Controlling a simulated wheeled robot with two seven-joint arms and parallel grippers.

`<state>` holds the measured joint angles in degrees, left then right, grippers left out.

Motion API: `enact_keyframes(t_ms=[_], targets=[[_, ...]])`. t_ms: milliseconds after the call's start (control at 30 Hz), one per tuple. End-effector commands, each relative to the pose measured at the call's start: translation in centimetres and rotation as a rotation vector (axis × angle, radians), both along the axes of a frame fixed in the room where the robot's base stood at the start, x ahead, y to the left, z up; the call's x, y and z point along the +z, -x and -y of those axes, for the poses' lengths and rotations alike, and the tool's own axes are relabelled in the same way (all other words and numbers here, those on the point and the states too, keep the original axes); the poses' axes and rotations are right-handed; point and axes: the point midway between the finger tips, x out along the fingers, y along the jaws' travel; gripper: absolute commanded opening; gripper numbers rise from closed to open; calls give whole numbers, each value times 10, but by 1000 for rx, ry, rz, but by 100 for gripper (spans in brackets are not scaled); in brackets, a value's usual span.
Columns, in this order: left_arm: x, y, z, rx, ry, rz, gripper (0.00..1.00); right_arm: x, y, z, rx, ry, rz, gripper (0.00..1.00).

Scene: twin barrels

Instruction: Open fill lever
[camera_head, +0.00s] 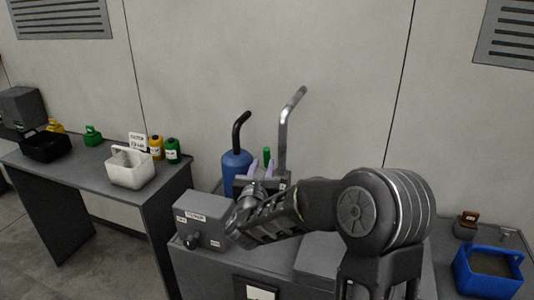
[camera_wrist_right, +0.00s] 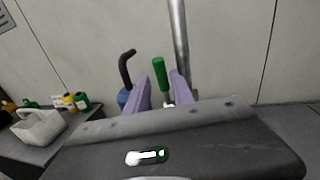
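A green-handled lever (camera_wrist_right: 160,76) stands upright in the right wrist view; its lower end shows between the two purple fingers. In the head view only its green top (camera_head: 266,154) shows behind my right gripper (camera_head: 262,168). My right gripper is open, with a finger on each side of the green handle in the picture. It also shows in the right wrist view (camera_wrist_right: 163,88). Small gaps show beside the handle, and I cannot tell how far beyond the fingertips it is. The lever's base is hidden by the gripper. My left gripper is not in view.
A blue cylinder (camera_head: 236,168) with a black bent pipe and a tall metal pipe (camera_head: 283,130) stand close by. A grey labelled box (camera_head: 201,220) with a knob sits in front. A white container (camera_head: 131,172) is on the left table; a blue crate (camera_head: 487,268) is at right.

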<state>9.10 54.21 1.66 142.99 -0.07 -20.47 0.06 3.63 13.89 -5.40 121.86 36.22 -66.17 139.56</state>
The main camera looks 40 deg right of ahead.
Motion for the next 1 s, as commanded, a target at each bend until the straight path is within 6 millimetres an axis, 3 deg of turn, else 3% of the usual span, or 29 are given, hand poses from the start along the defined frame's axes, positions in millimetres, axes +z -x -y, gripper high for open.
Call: enact_keyframes(t_ms=[467,833,1000], targets=[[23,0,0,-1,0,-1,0,2,-46,45,-1,1,-1,29],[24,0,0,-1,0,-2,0,0,-51,50,0,1,-1,29],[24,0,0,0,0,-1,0,0,-51,50,0,1,-1,15]])
